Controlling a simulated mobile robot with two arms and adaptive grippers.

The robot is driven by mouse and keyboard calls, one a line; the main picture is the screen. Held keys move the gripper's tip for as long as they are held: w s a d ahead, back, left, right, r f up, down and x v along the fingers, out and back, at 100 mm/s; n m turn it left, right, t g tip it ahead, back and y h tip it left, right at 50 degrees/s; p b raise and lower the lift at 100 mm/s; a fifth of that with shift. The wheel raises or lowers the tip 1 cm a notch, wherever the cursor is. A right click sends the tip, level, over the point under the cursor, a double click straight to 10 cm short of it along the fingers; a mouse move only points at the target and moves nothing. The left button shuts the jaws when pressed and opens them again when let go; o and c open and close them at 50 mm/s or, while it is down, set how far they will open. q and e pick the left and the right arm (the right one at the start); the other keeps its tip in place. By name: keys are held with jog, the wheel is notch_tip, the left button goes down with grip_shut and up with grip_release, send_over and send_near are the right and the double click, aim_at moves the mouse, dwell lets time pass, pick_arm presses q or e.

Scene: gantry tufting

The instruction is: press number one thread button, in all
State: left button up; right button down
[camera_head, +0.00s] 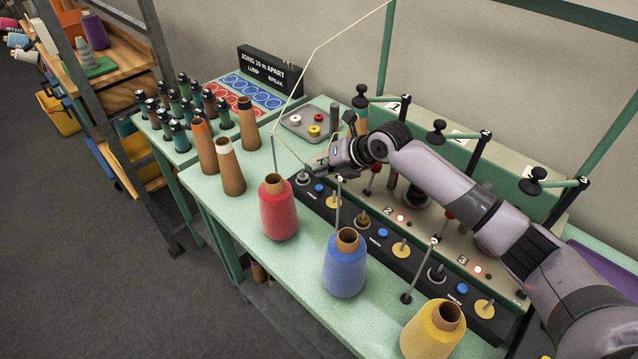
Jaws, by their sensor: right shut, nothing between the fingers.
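The black control strip (377,240) runs along the table in front of the numbered stations. At its far left end, nearest the number 1 plate (393,106), a blue button (319,188) sits beside a yellow disc (333,202). Labels on the strip are too small to read. My right gripper (322,169) is shut and empty, just above and behind that blue button; I cannot tell whether it touches anything. The gripper and arm hide the panel part of station one. Stations two and three show their own blue buttons (382,232) and lit red lamps (400,218). My left gripper is not in view.
Red (279,212), blue (345,268) and yellow (429,335) thread cones stand along the front edge. Thin upright rods rise near them. Brown empty cones (229,170) and dark spools stand at the left. A grey tray (305,126) lies behind the gripper.

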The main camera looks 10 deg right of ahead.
jog(key=shift+r+p, duration=0.7)
jog(key=shift+r, duration=0.75)
